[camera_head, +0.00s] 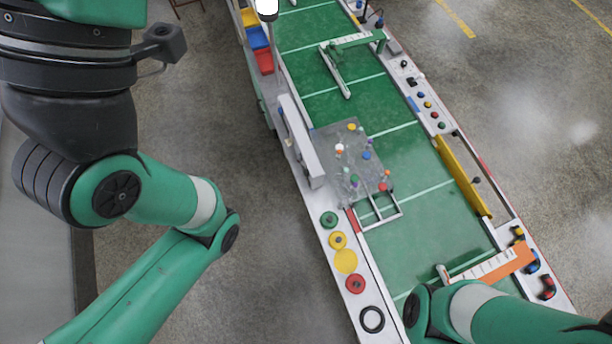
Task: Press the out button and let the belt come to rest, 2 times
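The belt (405,235) is a green surface with white cross lines, running from the top of the view to the lower right. Along its left rail sit a green button (329,219), a yellow button (338,241), a flat yellow disc (345,262), a red button (355,284) and a black ring (372,319). I cannot read which one is the out button. Both my arms show, but their grippers are outside the view.
A grey transparent plate (325,136) with several small coloured pieces lies across the belt. A white upright panel (301,140) stands at its left. A yellow bar (462,177) runs along the right side. An orange-and-white arm (510,262) crosses the lower belt. Coloured bins (257,37) stand upper left.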

